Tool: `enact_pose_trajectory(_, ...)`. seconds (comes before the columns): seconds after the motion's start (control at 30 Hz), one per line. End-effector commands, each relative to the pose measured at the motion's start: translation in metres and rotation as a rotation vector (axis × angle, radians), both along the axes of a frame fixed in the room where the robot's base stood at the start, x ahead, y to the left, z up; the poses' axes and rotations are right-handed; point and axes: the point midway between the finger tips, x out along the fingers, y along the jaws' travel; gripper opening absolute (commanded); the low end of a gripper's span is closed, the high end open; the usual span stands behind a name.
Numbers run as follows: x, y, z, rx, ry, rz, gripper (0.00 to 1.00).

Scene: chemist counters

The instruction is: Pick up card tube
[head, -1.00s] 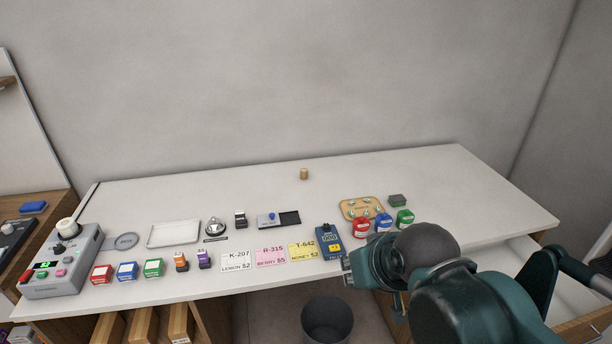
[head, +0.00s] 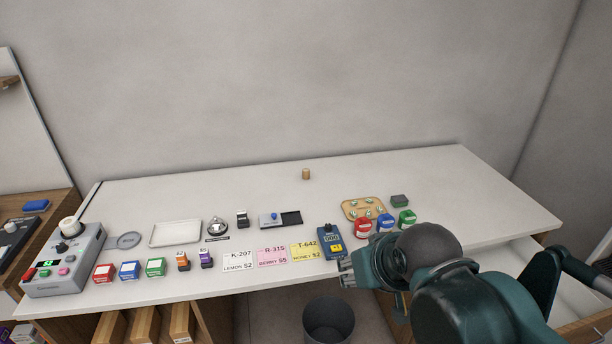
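A small tan cylinder, which looks like the card tube (head: 306,174), stands upright near the back of the white counter (head: 420,180), apart from other things. My gripper (head: 343,273) is at the counter's front edge, well in front of and to the right of the tube, beside the blue handheld device (head: 332,242). Its fingers point left and look apart with nothing visible between them, though they are small in view.
A wooden tray (head: 348,213) with small pieces and red, blue and green items (head: 362,228) lie near my arm. Price cards (head: 271,257), a bell (head: 217,228) and a white tray (head: 153,238) lie left. The counter's back is mostly clear; a bin (head: 328,322) stands below.

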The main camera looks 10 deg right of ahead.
Motion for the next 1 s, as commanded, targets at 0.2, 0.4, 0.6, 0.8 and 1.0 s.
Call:
enact_pose_trajectory(0.2,0.011,0.000,0.012,0.012,0.010,-0.017,0.37)
enact_pose_trajectory(0.4,0.034,0.000,0.034,0.041,0.033,-0.061,0.37)
enact_pose_trajectory(0.6,0.066,-0.001,0.059,0.077,0.062,-0.117,0.37)
enact_pose_trajectory(0.8,0.100,-0.001,0.081,0.112,0.092,-0.176,0.37)
enact_pose_trajectory(1.0,0.135,-0.002,0.100,0.145,0.122,-0.236,0.37)
